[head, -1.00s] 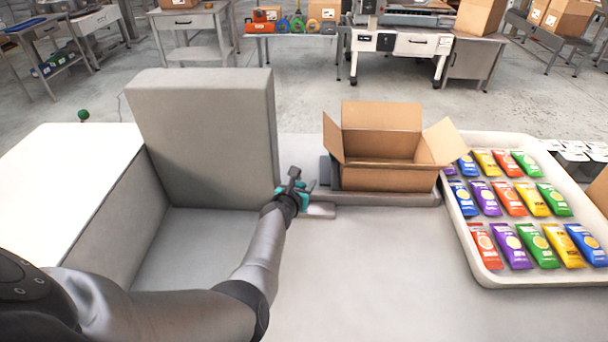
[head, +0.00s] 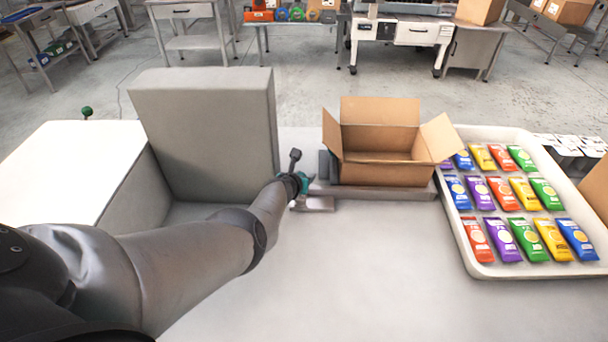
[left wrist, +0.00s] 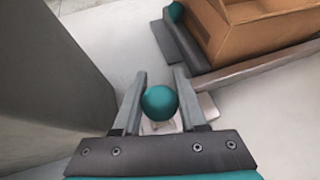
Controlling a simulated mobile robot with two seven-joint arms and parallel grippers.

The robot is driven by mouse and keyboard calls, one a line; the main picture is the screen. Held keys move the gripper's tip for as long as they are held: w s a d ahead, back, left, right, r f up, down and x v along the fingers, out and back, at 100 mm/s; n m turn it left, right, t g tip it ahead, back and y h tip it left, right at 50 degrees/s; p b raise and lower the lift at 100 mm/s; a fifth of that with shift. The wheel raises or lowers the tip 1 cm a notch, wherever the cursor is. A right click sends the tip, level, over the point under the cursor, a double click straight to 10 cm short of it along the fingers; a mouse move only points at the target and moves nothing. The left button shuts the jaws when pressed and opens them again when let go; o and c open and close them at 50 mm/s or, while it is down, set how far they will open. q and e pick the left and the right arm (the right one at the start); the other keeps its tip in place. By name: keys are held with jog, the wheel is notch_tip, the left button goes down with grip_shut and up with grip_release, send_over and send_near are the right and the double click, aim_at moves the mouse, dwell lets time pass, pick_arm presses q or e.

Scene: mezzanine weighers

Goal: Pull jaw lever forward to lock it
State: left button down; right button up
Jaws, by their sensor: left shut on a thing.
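The jaw lever's round teal knob (left wrist: 159,102) sits between the two grey fingers of my left gripper (left wrist: 160,76) in the left wrist view. The gripper is shut on this knob. In the head view my left gripper (head: 303,188) is at the left end of the box clamp, above a small pale plate (head: 318,204). The lever's shaft is mostly hidden under the knob and fingers. The clamp's dark grey jaw (head: 325,165) stands beside the left wall of an open cardboard box (head: 385,174). My right gripper is not in view.
A tall grey block (head: 205,135) stands close to the left of my gripper. A cream tray (head: 462,235) of colourful packets lies to the right of the box. The grey tabletop in front of the clamp is clear.

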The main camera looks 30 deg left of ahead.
pick_arm(q)
jog(key=shift+f, duration=0.1)
dwell(0.5)
jog(key=shift+c, duration=2.3)
grip_release()
